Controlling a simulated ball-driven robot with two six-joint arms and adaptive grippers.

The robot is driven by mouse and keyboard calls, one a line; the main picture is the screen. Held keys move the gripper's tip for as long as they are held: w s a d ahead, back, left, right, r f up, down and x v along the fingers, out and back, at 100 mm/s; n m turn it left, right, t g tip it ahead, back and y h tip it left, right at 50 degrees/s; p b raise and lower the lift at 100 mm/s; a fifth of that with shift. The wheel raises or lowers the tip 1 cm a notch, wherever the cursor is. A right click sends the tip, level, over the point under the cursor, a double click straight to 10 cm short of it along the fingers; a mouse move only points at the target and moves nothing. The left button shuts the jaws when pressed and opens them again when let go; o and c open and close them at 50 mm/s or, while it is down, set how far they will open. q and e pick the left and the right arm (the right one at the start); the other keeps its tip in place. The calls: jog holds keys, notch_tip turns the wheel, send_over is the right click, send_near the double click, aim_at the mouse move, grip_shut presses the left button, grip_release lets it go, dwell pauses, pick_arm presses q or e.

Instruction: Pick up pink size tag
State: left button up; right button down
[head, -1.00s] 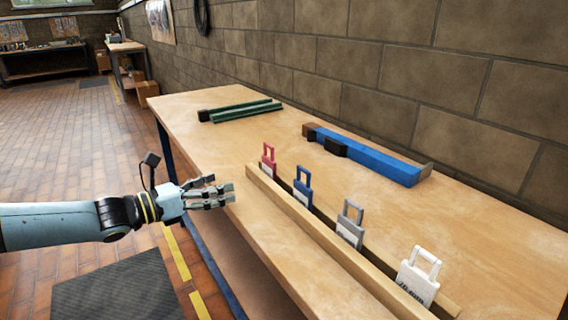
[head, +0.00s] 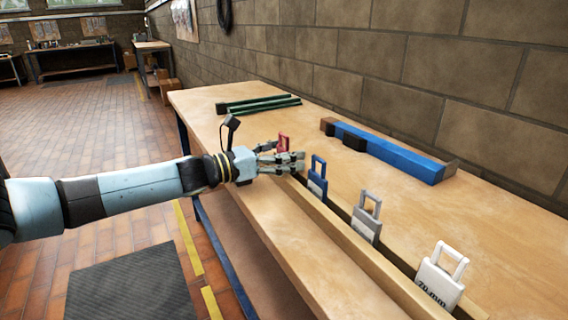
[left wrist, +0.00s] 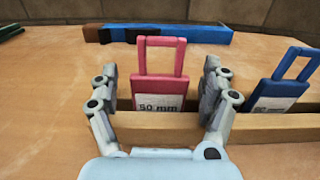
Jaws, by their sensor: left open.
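The pink size tag (left wrist: 162,88) stands upright in the slot of a wooden rack (left wrist: 262,128), with a loop handle on top and a "50 mm" label. In the head view the tag (head: 284,143) is partly hidden behind my left gripper (head: 290,162). In the left wrist view my left gripper (left wrist: 160,95) is open, with one finger on each side of the tag and gaps between them. My right gripper is not in view.
A blue tag (head: 317,178), a grey tag (head: 366,222) and a white tag (head: 438,280) stand along the same rack. A blue bar tool (head: 390,153) and green rails (head: 258,104) lie farther back on the workbench, near the block wall.

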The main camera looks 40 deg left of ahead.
pick_arm(q)
jog(key=c, duration=1)
jog(key=shift+r, duration=0.1)
